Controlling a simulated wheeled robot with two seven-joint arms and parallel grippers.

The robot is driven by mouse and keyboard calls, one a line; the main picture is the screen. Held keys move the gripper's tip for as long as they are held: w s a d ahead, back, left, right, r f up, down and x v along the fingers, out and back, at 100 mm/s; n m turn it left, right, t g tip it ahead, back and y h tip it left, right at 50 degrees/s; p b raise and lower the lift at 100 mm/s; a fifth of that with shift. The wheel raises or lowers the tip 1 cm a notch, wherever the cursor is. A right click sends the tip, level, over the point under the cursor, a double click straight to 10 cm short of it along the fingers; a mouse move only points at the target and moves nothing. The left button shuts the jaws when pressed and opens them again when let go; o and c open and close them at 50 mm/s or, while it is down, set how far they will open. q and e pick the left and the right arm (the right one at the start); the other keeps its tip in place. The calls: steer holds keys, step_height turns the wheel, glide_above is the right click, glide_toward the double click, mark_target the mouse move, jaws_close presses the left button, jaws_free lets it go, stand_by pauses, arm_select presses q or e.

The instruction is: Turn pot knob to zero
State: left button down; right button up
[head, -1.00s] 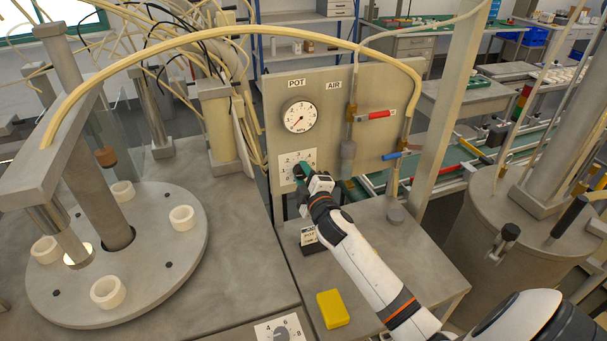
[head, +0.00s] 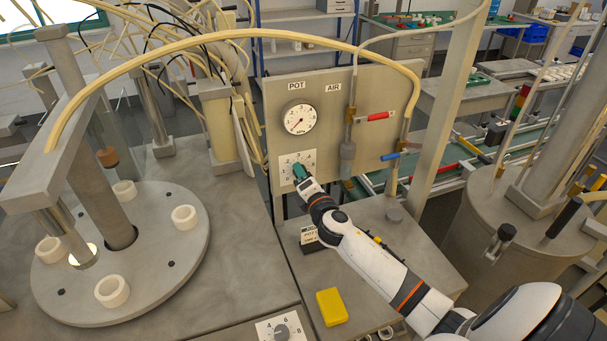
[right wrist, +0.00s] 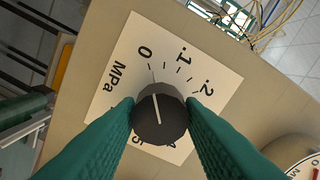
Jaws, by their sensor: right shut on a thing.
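The pot knob (right wrist: 160,115) is a dark round knob on a white dial plate (right wrist: 215,72) marked in MPa. My right gripper (right wrist: 161,110) has its green fingers closed on the knob's two sides. The knob's white line runs toward the 0 side of the scale, close to the tick below the 0. In the head view the dial plate (head: 285,163) sits under the POT gauge (head: 300,118), and the fingers hide the knob there. The gauge needle points to the lower left. My left gripper is not in view.
A red-handled valve (head: 377,116) and a blue-handled valve (head: 394,155) are on the panel to the right. A yellow block (head: 332,308) and a small POT sign (head: 309,235) lie on the bench below. Another dial (head: 281,331) is at the front edge.

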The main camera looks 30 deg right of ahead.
steer(key=shift+n, duration=0.6)
steer(key=o, duration=1)
steer(key=b+v, duration=0.2)
steer(key=v, duration=1)
